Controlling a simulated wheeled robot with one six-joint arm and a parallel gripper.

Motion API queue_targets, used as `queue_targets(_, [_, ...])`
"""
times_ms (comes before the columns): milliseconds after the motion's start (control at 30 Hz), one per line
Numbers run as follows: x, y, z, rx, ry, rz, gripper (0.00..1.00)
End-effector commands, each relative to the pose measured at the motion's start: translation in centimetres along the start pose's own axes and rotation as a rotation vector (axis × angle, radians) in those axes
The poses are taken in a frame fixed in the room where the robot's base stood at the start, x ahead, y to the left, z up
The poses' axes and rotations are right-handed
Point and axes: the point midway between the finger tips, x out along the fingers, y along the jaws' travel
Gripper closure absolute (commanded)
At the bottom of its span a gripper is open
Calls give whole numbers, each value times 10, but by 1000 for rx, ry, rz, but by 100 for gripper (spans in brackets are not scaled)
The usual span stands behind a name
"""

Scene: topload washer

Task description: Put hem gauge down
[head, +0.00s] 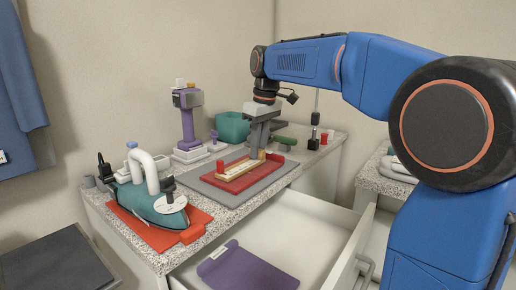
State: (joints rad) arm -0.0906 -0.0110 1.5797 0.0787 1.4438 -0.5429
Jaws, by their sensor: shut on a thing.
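The hem gauge (237,173) looks like a narrow tan-and-white strip. It lies low over a red tray (272,171) on the counter, and I cannot tell whether it touches the tray. My gripper (258,155) points down from above and is shut on the far right end of the gauge. The fingers partly hide that end.
A grey mat (208,184) lies under the red tray. A teal iron (150,201) rests on an orange-red mat at the left. A purple device (187,120) and a teal bin (232,127) stand behind. An open drawer (300,232) below holds a purple folded item (246,272).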

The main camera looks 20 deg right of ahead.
Motion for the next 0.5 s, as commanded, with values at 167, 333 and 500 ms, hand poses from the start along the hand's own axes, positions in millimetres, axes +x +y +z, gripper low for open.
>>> queue_targets(167, [2, 0, 0, 0, 0, 0, 100])
queue_targets(333, [2, 0, 0, 0, -1, 0, 63])
queue_targets(500, [2, 0, 0, 0, -1, 0, 63])
